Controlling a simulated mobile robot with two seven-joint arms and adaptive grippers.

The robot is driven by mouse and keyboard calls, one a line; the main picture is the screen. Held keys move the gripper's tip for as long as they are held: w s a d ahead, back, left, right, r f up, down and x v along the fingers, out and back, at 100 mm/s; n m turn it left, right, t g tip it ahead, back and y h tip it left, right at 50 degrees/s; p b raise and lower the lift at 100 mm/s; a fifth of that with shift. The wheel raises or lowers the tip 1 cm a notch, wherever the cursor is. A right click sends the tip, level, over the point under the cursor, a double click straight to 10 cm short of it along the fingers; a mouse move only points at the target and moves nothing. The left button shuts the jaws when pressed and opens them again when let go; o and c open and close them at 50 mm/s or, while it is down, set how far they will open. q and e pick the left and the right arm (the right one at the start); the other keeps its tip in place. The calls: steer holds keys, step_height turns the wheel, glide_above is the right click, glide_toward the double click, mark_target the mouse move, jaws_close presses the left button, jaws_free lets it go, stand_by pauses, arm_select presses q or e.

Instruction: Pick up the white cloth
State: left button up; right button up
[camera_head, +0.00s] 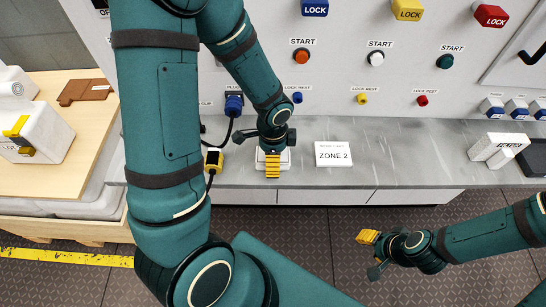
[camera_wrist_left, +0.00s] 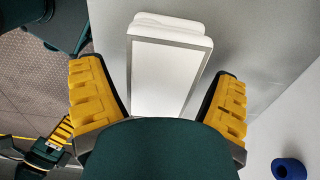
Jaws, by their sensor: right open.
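The white cloth (camera_wrist_left: 172,68) looks like a flat, folded rectangle with a grey border and a rounded white fold at its far end. In the head view, a white edge of it (camera_head: 287,158) shows on the grey counter beneath my left gripper (camera_head: 272,165), which hides most of it. In the left wrist view my left gripper (camera_wrist_left: 160,78) is open, with one yellow-padded finger on each side of the cloth. I cannot tell whether the fingers touch it. My right gripper (camera_head: 371,254) is open and empty, low in front of the counter and over the floor.
A white ZONE 2 card (camera_head: 333,154) lies on the counter right of my left gripper. A blue plug (camera_head: 234,104) and a yellow connector (camera_head: 214,160) with a black cable are to its left. White blocks (camera_head: 497,149) stand far right. The counter between card and blocks is clear.

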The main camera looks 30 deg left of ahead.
arm_select(q)
steer(key=c, duration=0.7)
steer(key=shift+c, duration=0.2)
step_height(320, 180, up, 10)
steer(key=p, duration=0.3)
steer(key=o, duration=0.3)
steer(key=shift+c, duration=0.8)
